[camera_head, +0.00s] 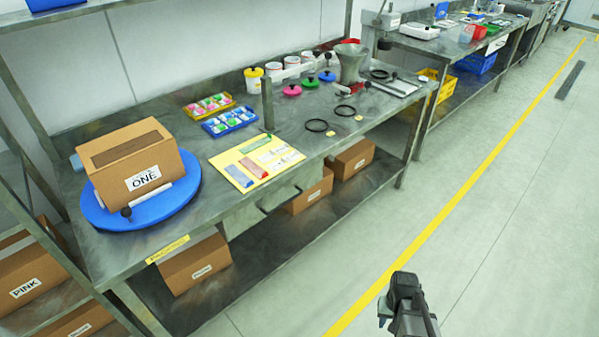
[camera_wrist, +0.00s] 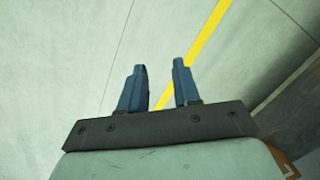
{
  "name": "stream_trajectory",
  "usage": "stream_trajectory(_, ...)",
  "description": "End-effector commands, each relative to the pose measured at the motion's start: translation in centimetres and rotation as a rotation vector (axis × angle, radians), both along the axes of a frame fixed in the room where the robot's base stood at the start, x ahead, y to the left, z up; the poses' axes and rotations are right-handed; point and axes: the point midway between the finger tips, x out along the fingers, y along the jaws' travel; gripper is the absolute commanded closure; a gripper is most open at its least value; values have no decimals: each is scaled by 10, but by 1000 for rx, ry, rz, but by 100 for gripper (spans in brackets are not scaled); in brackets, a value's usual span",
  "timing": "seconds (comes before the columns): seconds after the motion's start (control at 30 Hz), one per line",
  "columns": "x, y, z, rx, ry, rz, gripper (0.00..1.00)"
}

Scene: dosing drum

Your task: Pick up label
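A yellow sheet (camera_head: 237,178) lies flat on the steel bench, with coloured strips and white labels on it. The white labels (camera_head: 280,158) are on the sheet's right part; their print is too small to read. A box on the blue turntable also bears a white label (camera_head: 143,179) reading "ONE". My gripper (camera_wrist: 158,72) is open and empty in the wrist view, its two blue fingers apart above bare floor. In the head view it is at the lower right, in front of the bench and well away from the sheet. No loose label shows in the wrist view.
The cardboard box (camera_head: 112,142) stands on the blue turntable (camera_head: 95,215) at left. A yellow tray (camera_head: 190,113) and a blue tray (camera_head: 213,129) hold small coloured items behind the sheet. Jars, lids, a metal funnel (camera_head: 352,65) and black rings (camera_head: 316,126) stand further right.

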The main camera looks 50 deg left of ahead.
Motion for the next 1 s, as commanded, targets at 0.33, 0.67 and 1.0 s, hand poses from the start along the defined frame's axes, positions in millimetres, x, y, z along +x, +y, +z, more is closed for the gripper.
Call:
stream_trajectory(0.33, 42, 169, 81, 115, -129, 171, 68)
stream_trajectory(0.67, 43, 326, 187, 216, -213, 314, 68)
stream_trajectory(1.0, 25, 472, 326, 300, -269, 467, 68)
